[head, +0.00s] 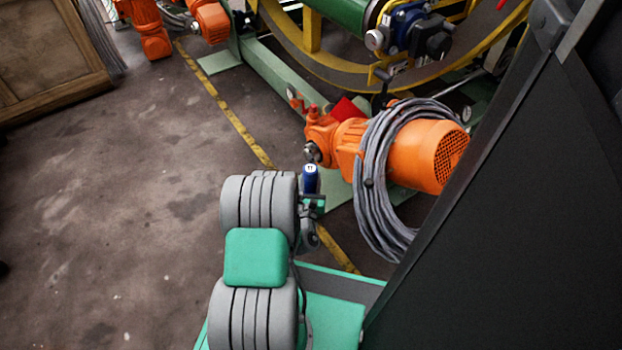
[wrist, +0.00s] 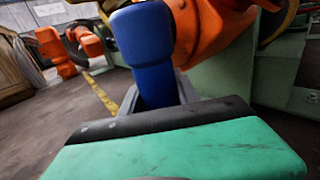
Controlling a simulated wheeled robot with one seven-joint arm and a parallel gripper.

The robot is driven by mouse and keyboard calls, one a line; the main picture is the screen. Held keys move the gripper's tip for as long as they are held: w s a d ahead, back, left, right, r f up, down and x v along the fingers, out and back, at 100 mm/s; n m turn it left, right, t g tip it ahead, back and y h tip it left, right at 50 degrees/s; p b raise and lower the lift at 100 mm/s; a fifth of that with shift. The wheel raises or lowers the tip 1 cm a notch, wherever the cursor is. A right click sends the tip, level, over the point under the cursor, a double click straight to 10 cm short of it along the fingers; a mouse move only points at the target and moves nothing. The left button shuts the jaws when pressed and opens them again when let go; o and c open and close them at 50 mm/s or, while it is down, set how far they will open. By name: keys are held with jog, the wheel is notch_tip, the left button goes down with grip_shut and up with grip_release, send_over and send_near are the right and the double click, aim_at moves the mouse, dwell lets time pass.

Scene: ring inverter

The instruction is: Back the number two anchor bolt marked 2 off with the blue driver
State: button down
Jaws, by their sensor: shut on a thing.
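The blue driver (head: 311,178) stands roughly upright in my gripper (head: 314,201), at the end of my grey and green arm in the head view. In the wrist view the driver's blue handle (wrist: 146,45) rises between the fingers of my gripper (wrist: 158,92), which is shut on it. The driver's lower end is hidden there by the green and black gripper body. The driver is beside the orange motor unit (head: 428,155), near its green base. I cannot make out the bolt marked 2 or its number in either view.
Grey cable (head: 372,190) hangs coiled around the orange motor. A yellow ring frame (head: 345,75) stands behind it on a green beam (head: 280,75). A yellow floor line (head: 228,110) runs past. Open floor (head: 110,200) lies to the left, with a wooden crate (head: 55,60) at upper left.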

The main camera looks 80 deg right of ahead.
aim_at(311, 170)
jog(key=shift+f, duration=0.4)
dwell(1.7)
jog(key=shift+r+p, duration=1.8)
jog(key=shift+r, duration=0.85)
jog(key=shift+d+r, duration=0.1)
jog(key=shift+r, duration=0.05)
